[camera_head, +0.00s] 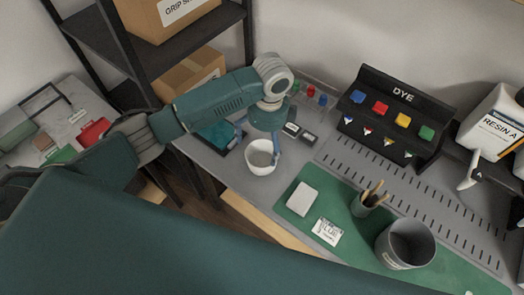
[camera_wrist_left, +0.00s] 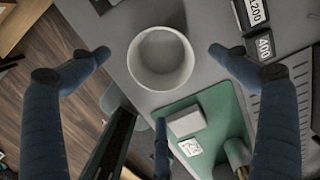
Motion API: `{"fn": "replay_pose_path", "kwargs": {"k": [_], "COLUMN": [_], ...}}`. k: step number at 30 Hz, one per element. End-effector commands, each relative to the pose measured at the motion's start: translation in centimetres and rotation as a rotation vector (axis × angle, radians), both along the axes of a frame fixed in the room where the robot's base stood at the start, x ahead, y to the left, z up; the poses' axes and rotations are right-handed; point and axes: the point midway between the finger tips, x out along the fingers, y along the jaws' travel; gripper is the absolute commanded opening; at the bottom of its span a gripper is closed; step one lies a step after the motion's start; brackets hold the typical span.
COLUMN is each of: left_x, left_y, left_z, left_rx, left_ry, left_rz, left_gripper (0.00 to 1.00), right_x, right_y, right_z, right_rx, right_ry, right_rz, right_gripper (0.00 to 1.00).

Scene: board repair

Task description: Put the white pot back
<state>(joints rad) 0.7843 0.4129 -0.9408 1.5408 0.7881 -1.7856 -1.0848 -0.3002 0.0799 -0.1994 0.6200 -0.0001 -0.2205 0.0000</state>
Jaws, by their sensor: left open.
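The white pot (camera_head: 261,160) stands upright near the front left edge of the grey bench (camera_head: 222,165). In the left wrist view the pot (camera_wrist_left: 160,58) looks empty, with its round mouth facing the camera. My left gripper (camera_head: 259,134) is above the pot, pointing down. In the left wrist view the open fingers of this gripper (camera_wrist_left: 158,50) are on either side of the pot, with a gap visible on both sides. Nothing is held.
A green mat (camera_head: 279,206) holds a white block (camera_head: 302,198), a label card (camera_head: 327,231), a brush cup (camera_head: 363,205) and a grey bucket (camera_head: 405,245). Behind are the dye rack (camera_head: 385,147) and resin jug (camera_head: 488,130). Small dark label blocks (camera_head: 300,133) lie right of the gripper.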

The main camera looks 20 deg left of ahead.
Motion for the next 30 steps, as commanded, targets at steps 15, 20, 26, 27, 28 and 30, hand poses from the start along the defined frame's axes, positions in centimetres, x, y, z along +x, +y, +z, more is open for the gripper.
{"fn": "replay_pose_path", "kwargs": {"k": [15,20,26,27,28,30], "left_x": [-0.1,-0.1,-0.1,-0.3,-0.5,-1.5], "left_y": [-0.3,-0.3,-0.3,-0.5,-0.7,-1.8], "left_z": [3.7,3.7,3.6,3.4,3.2,2.3], "left_rx": [0.001,0.000,-0.002,-0.005,-0.011,-0.038], "left_ry": [0.002,0.001,0.002,0.000,0.000,-0.005], "left_rz": [-0.001,-0.001,0.000,0.004,0.009,0.035], "left_gripper": [0.99,0.99,0.99,0.99,0.99,0.99], "right_x": [0.0,0.0,0.0,0.0,0.0,0.0], "right_y": [-0.1,-0.1,-0.1,-0.1,-0.1,-0.1], "right_z": [-0.5,-0.5,-0.5,-0.5,-0.5,-0.5], "right_rx": [-0.001,-0.001,-0.001,-0.001,-0.001,-0.001], "right_ry": [0.000,0.000,0.000,0.000,0.000,0.000], "right_rz": [0.000,0.001,0.001,0.001,0.001,0.001], "right_gripper": [0.40,0.40,0.40,0.40,0.40,0.40]}}
